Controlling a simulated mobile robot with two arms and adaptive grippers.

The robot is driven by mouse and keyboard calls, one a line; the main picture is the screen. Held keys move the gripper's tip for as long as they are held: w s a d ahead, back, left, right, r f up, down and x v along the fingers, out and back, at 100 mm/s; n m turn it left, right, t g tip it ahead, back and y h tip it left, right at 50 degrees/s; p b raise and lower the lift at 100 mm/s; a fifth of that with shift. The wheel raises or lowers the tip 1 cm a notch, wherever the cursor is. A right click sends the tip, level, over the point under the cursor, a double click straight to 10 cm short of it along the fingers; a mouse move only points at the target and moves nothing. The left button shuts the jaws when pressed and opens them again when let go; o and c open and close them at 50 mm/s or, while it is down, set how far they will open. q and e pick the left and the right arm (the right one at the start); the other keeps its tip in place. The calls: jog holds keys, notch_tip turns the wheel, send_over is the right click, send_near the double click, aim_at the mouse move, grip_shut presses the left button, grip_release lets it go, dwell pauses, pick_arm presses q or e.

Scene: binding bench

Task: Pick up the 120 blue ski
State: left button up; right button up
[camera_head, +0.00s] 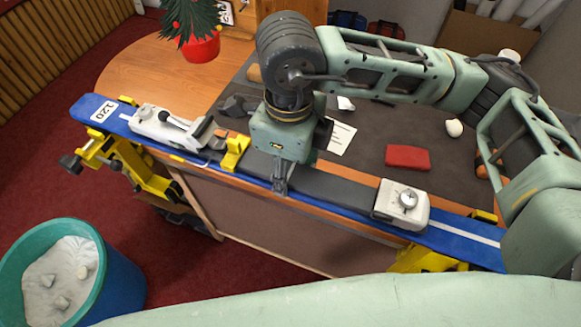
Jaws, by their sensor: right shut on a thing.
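The blue ski (463,245) lies lengthwise along the bench's front edge, sloping down to the right. It has a white stripe and a white 120 label (103,111) at its left end. A white binding piece (165,125) with a lever sits on its left part and another white piece with a round dial (401,203) on its right part. My right gripper (281,187) points down at the ski's grey middle section and is shut on the ski. Its fingertips are small in the picture. My left gripper is not in view.
Yellow vises (140,172) stand under the ski at left and right (430,260). A red block (407,157), a white ball (454,128) and paper (341,138) lie on the dark mat. A small decorated tree stands at the back. A teal-rimmed bin (99,285) stands at lower left.

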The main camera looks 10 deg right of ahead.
jog(key=shift+s+a+f, duration=0.1)
jog(key=shift+s+f, duration=0.25)
grip_shut()
jog(key=shift+r, duration=0.1)
